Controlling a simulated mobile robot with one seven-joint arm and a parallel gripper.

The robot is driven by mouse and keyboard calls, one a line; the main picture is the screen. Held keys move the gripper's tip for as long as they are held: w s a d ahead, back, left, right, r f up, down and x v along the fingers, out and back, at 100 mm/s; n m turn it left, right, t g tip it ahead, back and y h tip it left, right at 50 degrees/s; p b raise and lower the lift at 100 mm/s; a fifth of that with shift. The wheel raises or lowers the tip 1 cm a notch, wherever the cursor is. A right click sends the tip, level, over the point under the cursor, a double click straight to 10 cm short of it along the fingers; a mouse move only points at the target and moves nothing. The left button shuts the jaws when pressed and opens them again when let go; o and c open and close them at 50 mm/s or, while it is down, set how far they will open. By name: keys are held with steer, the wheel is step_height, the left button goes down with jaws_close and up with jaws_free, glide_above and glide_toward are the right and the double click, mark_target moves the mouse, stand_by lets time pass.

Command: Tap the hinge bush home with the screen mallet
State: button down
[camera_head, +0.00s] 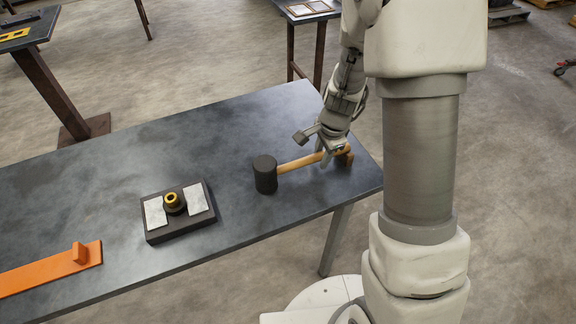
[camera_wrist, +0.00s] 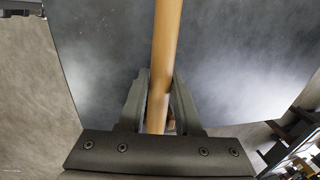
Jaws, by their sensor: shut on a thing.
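The screen mallet has a black head (camera_head: 265,174) and a wooden handle (camera_head: 297,163), at the right part of the dark table in the head view. My gripper (camera_head: 328,150) is at the handle toward its far end. In the wrist view the handle (camera_wrist: 166,60) runs between the two fingers of my gripper (camera_wrist: 160,98), which is shut on it. The mallet lies low at the table top; I cannot tell whether it touches. The hinge bush (camera_head: 173,198), a brass-coloured ring, stands in a dark round seat on a black block (camera_head: 178,228) with two pale plates, left of the mallet.
An orange bar with an upright tab (camera_head: 60,268) lies at the table's left front. The dark table top (camera_head: 110,170) is clear between block and mallet. Another table with a yellow item (camera_head: 14,35) stands at the back left, and one with framed pieces (camera_head: 308,8) behind.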

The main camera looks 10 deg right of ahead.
steer(key=shift+r, duration=0.15)
steer(key=shift+r+p, duration=3.2)
steer(key=shift+r, duration=0.3)
